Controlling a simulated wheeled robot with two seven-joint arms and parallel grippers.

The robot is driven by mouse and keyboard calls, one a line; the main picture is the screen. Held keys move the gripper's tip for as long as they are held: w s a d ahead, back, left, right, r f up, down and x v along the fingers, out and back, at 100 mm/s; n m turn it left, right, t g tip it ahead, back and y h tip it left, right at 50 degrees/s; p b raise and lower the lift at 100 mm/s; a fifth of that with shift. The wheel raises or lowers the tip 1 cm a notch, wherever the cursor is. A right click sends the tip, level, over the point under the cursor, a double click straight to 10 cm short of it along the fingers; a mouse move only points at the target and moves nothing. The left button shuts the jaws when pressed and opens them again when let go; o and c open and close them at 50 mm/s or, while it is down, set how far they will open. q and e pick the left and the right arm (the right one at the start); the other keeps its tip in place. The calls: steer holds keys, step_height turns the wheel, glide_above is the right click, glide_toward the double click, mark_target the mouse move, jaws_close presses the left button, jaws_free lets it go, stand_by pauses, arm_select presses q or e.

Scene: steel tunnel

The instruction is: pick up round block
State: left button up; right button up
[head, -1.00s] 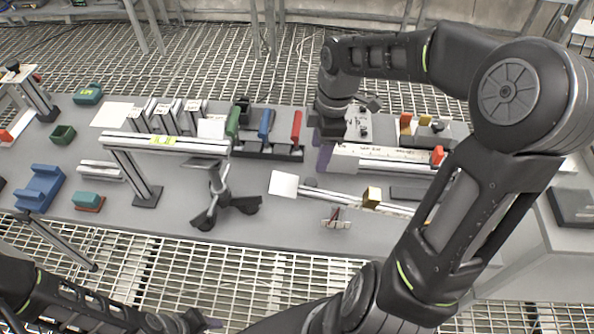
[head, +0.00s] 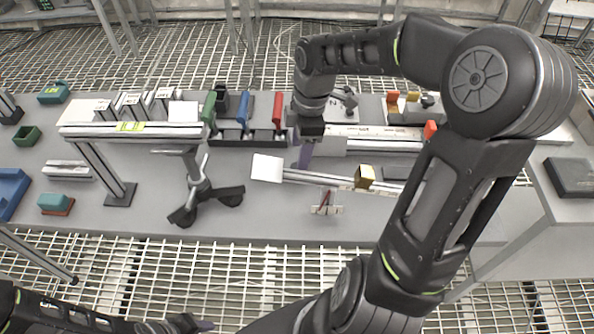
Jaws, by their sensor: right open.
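My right gripper (head: 305,156) points down over the middle of the table, its purple-grey fingers just behind the rail and right of a white square plate (head: 267,168). It is open, and I see nothing held in it. I cannot clearly pick out a round block; the spot by the fingertips is partly hidden by the gripper. A gold block (head: 364,177) stands on the rail (head: 318,178) to the right of the gripper. My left gripper (head: 193,325) is low at the bottom edge, partly cut off, its fingers unclear.
A dark rack with green, blue and red-handled pieces (head: 247,137) stands left of my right gripper. A small black-footed stand (head: 205,195) and a raised rail on posts (head: 135,131) are further left. The grey table (head: 275,222) is mostly bare along its front.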

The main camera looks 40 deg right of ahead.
steer(key=shift+a+f, duration=0.15)
steer(key=shift+f, duration=1)
steer(key=f, duration=0.5)
steer(key=shift+w+a+f, duration=0.1)
steer(key=shift+w+a, duration=0.05)
steer(key=shift+w, duration=0.2)
jaws_close()
